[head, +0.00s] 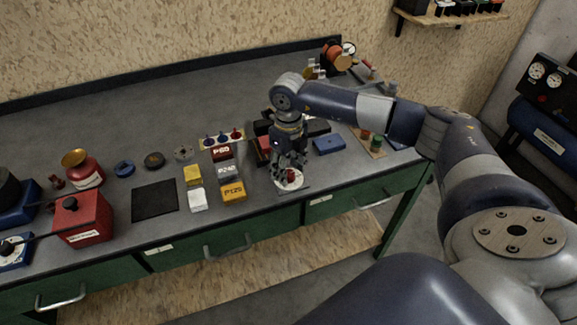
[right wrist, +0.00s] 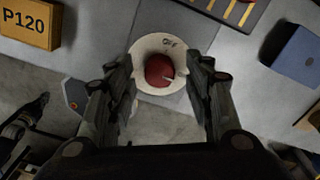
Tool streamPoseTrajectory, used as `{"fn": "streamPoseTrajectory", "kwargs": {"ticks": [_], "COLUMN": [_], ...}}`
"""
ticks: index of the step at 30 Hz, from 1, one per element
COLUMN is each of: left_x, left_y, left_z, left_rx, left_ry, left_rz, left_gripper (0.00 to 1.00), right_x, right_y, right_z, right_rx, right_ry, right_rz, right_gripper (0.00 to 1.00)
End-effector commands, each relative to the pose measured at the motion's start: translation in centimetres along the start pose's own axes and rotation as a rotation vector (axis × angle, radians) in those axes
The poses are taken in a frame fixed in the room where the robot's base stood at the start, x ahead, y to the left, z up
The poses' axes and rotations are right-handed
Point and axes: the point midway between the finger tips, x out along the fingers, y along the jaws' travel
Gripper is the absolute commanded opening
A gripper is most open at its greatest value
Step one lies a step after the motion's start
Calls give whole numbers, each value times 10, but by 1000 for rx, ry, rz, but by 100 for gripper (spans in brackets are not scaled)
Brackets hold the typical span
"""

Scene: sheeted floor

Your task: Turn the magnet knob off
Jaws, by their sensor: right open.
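The magnet knob (right wrist: 159,71) is red and round with a pale pointer mark. It sits on a round white dial plate (right wrist: 146,45) with dark lettering, partly legible as "OFF", at its upper edge. In the head view the red knob (head: 291,176) shows at the front edge of the bench, below my right gripper (head: 290,163). In the right wrist view my right gripper (right wrist: 163,90) is open, with one finger on each side of the knob. I cannot tell whether the fingers touch it. My left gripper is not in view.
An orange P120 block (right wrist: 31,20) and a blue box (right wrist: 297,55) lie either side of the dial. The grey bench (head: 240,93) carries sanding blocks, a black mat (head: 154,201) and a red box (head: 83,219) further left. Green drawers (head: 222,244) are below.

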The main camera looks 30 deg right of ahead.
Motion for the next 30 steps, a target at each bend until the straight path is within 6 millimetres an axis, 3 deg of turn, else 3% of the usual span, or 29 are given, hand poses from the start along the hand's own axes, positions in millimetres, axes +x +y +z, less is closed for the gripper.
{"fn": "streamPoseTrajectory", "kwargs": {"ticks": [11,17,30], "left_x": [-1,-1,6], "left_y": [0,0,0], "left_z": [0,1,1], "left_rx": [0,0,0], "left_ry": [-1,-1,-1], "left_rz": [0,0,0], "left_gripper": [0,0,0], "right_x": [8,7,9], "right_y": [0,0,0], "right_z": [0,0,0], "right_rx": [-2,-1,-56], "right_ry": [-1,-1,-1], "right_rz": [1,1,0], "right_gripper": [48,5,4]}}
